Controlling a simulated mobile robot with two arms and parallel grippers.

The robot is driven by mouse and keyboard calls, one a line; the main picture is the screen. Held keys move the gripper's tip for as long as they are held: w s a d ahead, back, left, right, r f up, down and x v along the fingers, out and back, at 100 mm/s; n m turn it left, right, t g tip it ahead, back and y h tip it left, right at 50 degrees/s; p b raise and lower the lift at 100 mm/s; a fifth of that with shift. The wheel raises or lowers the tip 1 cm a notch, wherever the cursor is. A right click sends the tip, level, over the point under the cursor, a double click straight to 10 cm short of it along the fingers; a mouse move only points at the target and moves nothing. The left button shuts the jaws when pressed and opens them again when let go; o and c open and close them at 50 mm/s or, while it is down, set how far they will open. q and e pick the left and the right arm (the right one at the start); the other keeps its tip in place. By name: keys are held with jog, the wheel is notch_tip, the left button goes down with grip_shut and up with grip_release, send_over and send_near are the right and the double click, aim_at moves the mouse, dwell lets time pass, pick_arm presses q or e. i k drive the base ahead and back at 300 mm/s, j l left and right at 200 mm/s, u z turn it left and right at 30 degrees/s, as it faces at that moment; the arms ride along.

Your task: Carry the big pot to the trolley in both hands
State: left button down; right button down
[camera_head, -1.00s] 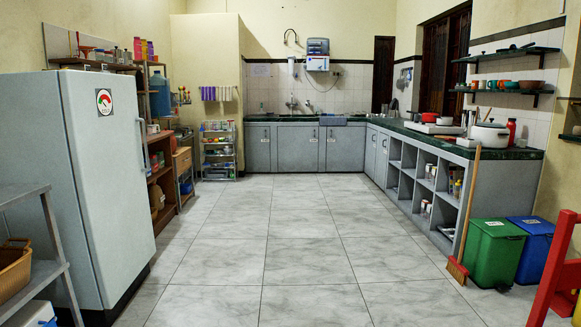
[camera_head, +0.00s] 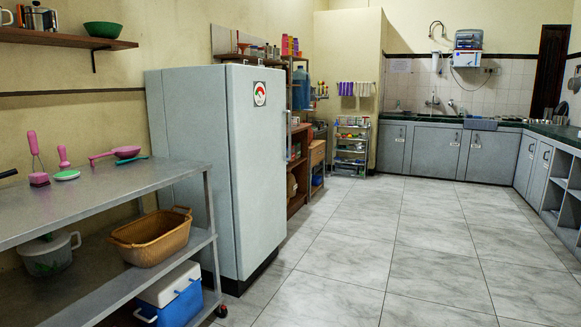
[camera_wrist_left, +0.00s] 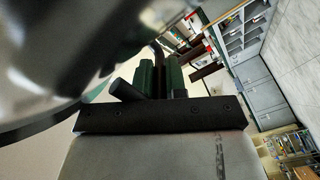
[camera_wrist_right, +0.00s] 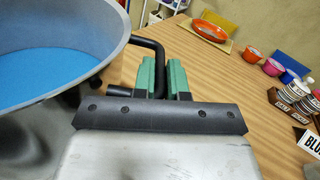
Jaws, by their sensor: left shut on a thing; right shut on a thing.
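The big pot (camera_wrist_right: 95,28) shows in the right wrist view, grey with a blue inside bottom. My right gripper (camera_wrist_right: 163,76) is shut on its black side handle (camera_wrist_right: 150,44), beside the rim. In the left wrist view, the pot (camera_wrist_left: 60,45) is a large blurred metallic shape at the upper left. My left gripper (camera_wrist_left: 160,75) is shut on its dark handle, which is mostly hidden by the green fingers. A steel trolley (camera_head: 125,192) with casters stands at the left in the head view. Pot and grippers are outside the head view.
A pink ladle (camera_head: 125,153) and pink utensils are on the trolley top. A basket (camera_head: 152,238) and a lidded pot (camera_head: 50,255) are on its lower shelf. A cooler (camera_head: 168,298) is below. A fridge (camera_head: 210,170) stands behind. A wooden table (camera_wrist_right: 215,85) with bowls shows beside the pot.

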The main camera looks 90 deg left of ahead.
aim_at(77, 190)
jog(key=u, duration=4.8)
jog(key=l+u, duration=0.15)
jog(key=l, duration=0.45)
jog(key=k+l+u, duration=0.1)
jog(key=l, duration=1.35)
jog(key=k+l, duration=0.1)
jog(key=l, duration=0.65)
